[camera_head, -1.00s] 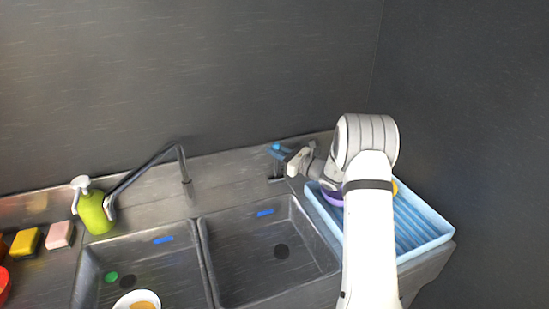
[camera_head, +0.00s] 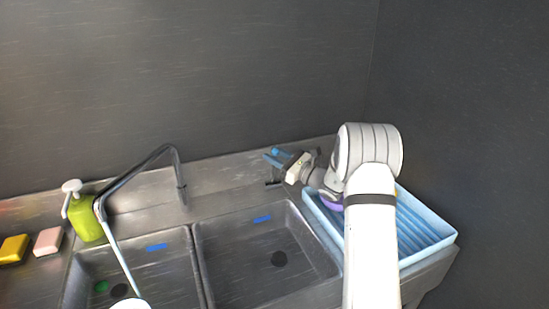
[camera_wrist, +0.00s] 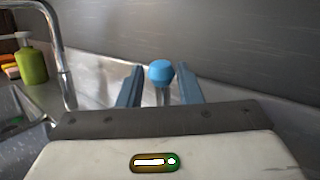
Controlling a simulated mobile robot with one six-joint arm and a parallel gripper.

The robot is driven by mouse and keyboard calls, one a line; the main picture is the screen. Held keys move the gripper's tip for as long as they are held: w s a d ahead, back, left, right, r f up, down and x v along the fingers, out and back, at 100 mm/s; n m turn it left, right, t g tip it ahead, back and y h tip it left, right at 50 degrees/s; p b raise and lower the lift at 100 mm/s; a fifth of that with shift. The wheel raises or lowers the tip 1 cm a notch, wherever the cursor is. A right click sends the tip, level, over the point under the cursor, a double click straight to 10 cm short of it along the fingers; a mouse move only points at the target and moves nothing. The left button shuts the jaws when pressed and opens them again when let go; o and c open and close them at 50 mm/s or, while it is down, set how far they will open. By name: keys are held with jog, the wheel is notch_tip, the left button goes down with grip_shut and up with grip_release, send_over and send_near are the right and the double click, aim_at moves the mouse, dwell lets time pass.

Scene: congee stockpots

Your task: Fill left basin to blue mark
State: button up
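The left basin (camera_head: 165,277) has a blue mark (camera_head: 157,247) on its back wall. A dark drain (camera_head: 119,290) and a green disc (camera_head: 101,286) show on its floor. No clear water level shows. The blue-knobbed tap lever (camera_head: 276,151) stands behind the right basin. My gripper (camera_head: 276,160) is at it. In the wrist view the blue knob (camera_wrist: 160,72) sits between my open fingers (camera_wrist: 160,85), with gaps visible on both sides.
The right basin (camera_head: 240,250) has its own blue mark (camera_head: 262,219) and drain (camera_head: 279,259). A light-blue rack tray (camera_head: 432,222) lies under my arm at the right. A green soap bottle (camera_head: 84,218), pink sponge (camera_head: 48,241) and yellow sponge (camera_head: 13,249) stand left.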

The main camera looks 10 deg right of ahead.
jog(key=shift+w+f, duration=0.15)
jog(key=shift+f, duration=0.05)
notch_tip(320, 180, up, 10)
jog(key=shift+r+b, duration=0.1)
jog(key=shift+b, duration=0.5)
